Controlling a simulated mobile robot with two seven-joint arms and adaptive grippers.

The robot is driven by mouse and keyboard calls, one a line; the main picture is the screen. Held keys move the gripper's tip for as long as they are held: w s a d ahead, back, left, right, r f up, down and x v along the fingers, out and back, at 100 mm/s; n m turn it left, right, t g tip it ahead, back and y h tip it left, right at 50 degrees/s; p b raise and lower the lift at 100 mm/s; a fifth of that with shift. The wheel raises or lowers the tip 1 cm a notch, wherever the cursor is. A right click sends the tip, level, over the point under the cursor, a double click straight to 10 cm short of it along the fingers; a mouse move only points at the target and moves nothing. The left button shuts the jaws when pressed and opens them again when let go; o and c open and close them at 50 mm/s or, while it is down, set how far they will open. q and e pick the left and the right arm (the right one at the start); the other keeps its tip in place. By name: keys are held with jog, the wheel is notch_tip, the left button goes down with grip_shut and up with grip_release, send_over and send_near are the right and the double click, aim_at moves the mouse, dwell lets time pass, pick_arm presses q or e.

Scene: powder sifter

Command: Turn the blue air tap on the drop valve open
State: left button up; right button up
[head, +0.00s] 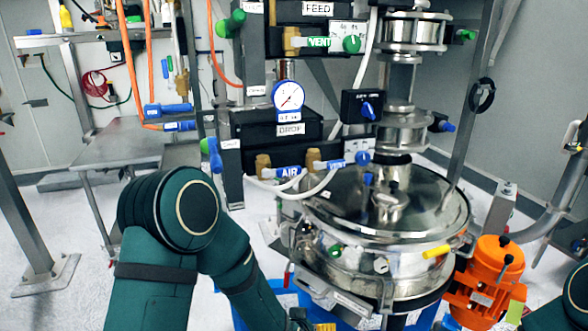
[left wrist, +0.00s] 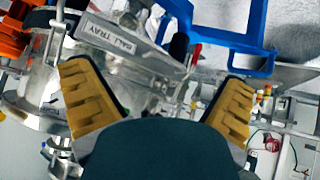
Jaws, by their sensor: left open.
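The drop valve is a black block (head: 262,131) labelled DROP, below a round gauge. The blue air tap (head: 289,172) labelled AIR sits under it, its blue handle lying roughly level beside a brass fitting (head: 263,164). A similar blue VENT tap (head: 328,165) is just to its right. My left arm rises from the bottom in the head view; its gripper is mostly below the frame, well below the tap. In the left wrist view my left gripper (left wrist: 157,76) is open and empty, its yellow-padded fingers wide apart. The tap cannot be made out there. My right gripper is out of view.
A steel sifter lid (head: 410,205) stands to the right of the taps, with an orange motor (head: 483,282) beside it. White hoses (head: 312,188) loop below the taps. The left wrist view shows a BALL TRAY label (left wrist: 112,31) and a blue frame (left wrist: 235,40) near the fingers.

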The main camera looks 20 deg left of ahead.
aim_at(290, 169)
pick_arm(q)
jog(key=w+r+t+y, duration=0.2)
jog(key=w+r, duration=0.1)
jog(key=r, duration=0.4)
jog(key=w+r+t+y, duration=0.1)
jog(key=w+r+t, duration=0.1)
jog(key=w+r, duration=0.35)
jog(key=s+a+r+n+t+y+p, duration=0.2)
jog(key=r+n+y, duration=0.45)
jog(key=r, duration=1.55)
jog(key=shift+m+y, duration=0.65)
jog(key=shift+y, duration=0.1)
jog(key=x, duration=1.2)
jog(key=shift+b, duration=0.4)
jog(key=shift+s+d+r, duration=0.1)
jog(key=shift+r, duration=0.05)
jog(key=c, duration=1.4)
